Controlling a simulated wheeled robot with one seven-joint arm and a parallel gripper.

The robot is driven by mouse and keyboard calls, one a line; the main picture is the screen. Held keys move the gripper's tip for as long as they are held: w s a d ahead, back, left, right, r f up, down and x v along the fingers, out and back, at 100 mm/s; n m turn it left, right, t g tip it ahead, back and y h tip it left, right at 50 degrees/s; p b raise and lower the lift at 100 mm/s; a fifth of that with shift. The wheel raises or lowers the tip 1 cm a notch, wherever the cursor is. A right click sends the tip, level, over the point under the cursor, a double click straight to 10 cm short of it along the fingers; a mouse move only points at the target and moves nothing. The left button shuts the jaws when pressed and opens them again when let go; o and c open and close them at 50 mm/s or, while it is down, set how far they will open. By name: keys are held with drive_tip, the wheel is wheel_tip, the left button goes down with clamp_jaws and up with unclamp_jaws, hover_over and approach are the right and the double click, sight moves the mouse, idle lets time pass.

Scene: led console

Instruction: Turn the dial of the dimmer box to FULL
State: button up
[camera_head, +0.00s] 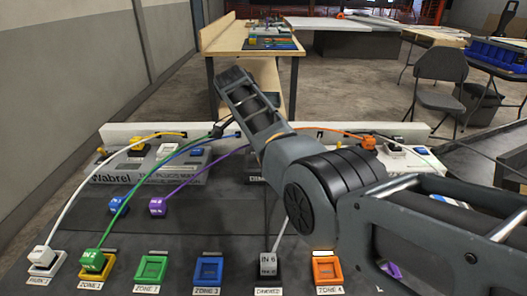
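My arm (322,192) reaches in from the lower right, across the middle of the console (180,235), and its far link points up and to the left. A grey box with a partly covered label starting "DIM" (257,178) stands at the back of the console, just left of my elbow. My arm covers most of it. Its dial and the dial's setting are hidden.
A grey box labelled "Wabrel" (150,172) stands at the back left. White, green, blue, purple and orange cables arch over the console. Along the front are sockets, including green (151,268), blue (208,271) and orange (326,268), and a grey "IN 6" plug (267,264).

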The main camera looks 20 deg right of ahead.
idle(0.4)
drive_tip(key=o, duration=1)
drive_tip(key=shift+o, duration=0.2)
drive_tip(key=v, duration=0.7)
drive_tip(key=shift+r, duration=0.35)
drive_tip(key=shift+a, duration=0.15)
